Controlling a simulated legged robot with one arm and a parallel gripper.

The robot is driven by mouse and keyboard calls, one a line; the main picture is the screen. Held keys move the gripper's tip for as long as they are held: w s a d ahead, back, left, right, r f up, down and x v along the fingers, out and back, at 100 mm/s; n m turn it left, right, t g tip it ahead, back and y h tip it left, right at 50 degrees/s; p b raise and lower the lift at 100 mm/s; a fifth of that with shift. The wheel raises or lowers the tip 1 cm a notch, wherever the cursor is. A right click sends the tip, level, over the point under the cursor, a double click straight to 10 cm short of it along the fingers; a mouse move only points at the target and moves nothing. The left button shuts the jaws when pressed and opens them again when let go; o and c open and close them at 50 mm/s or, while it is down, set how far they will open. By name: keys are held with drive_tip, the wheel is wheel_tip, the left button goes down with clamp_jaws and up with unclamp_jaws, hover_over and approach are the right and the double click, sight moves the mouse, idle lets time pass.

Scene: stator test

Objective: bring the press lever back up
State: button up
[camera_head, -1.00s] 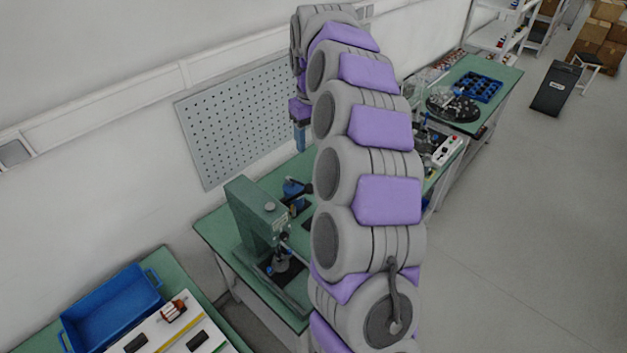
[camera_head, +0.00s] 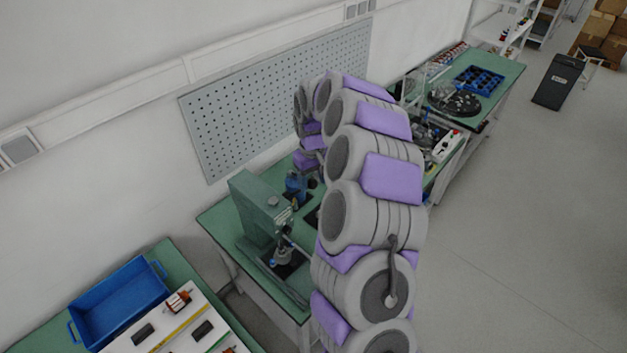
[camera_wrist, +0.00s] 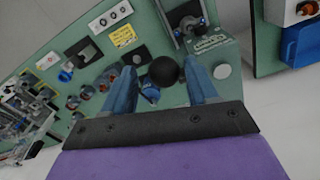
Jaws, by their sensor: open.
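The green press (camera_head: 262,212) stands on the green workbench left of my arm. Its head also shows in the wrist view (camera_wrist: 208,46), with a label and a round silver disc. The lever's round black knob (camera_wrist: 163,71) lies between the two blue fingers of my gripper (camera_wrist: 160,66) in the wrist view. The gripper is open, with gaps visible between the knob and both fingers. The lever's rod is hidden behind the knob. In the head view my arm hides most of the gripper, and the knob cannot be clearly made out.
A blue bin (camera_head: 115,300) and a white board with parts (camera_head: 165,325) sit on a table at lower left. A pegboard (camera_head: 275,95) hangs behind the press. Small parts and yellow labels (camera_wrist: 123,36) lie on the bench beside it.

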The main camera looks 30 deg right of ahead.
drive_tip(key=shift+a+f, duration=0.55)
drive_tip(key=shift+f, duration=0.15)
drive_tip(key=shift+d, duration=0.2)
drive_tip(key=shift+c, duration=0.2)
drive_tip(key=shift+d, duration=0.3)
drive_tip(key=shift+c, duration=1.4)
drive_tip(key=shift+a, duration=0.3)
drive_tip(key=c, duration=0.6)
drive_tip(key=shift+d, duration=0.1)
clamp_jaws()
